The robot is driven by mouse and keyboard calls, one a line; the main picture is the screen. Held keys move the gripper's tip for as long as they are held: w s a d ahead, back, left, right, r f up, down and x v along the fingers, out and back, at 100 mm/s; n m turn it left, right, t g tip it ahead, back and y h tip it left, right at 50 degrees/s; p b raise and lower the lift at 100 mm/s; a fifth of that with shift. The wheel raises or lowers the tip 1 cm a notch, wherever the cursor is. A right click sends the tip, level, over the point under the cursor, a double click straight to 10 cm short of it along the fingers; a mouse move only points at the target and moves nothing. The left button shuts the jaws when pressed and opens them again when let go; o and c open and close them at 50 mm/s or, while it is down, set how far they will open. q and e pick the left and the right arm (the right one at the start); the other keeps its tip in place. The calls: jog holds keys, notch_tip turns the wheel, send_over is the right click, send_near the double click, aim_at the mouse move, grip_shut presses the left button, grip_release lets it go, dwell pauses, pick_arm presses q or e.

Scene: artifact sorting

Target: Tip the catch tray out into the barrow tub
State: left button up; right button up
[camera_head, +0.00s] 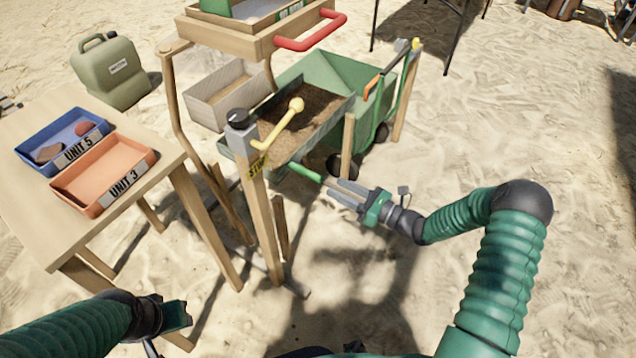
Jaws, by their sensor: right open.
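A grey-green catch tray (325,132) holds brown soil (305,107) under and beyond the sieve frame. A green bar handle (306,172) sticks out at its near side. The green barrow tub (338,70) is behind the tray and partly hidden by it; I cannot tell whether they touch. My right gripper (331,189) is open and empty, its fingers pointing left, just right of and below the green handle. My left gripper (182,316) is at the lower left, away from the tray; its fingers are not clear.
A post with a yellow lever (280,128) stands before the tray. A wooden sieve frame with a red handle (312,32) is above. A table (30,205) with a blue tray (62,142) and orange tray (103,175) is left. Open sand lies right.

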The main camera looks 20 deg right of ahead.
aim_at(318, 175)
jog(key=b+x, duration=0.2)
jog(key=x, duration=0.5)
jog(key=shift+w+a+f+b, duration=0.1)
jog(key=shift+f+b, duration=0.05)
jog(key=shift+b, duration=0.25)
jog(key=shift+w+a, duration=0.3)
jog(key=shift+w, duration=0.05)
jog(key=shift+d, duration=0.1)
jog(key=shift+c, duration=1)
jog(key=shift+r, duration=0.2)
grip_shut()
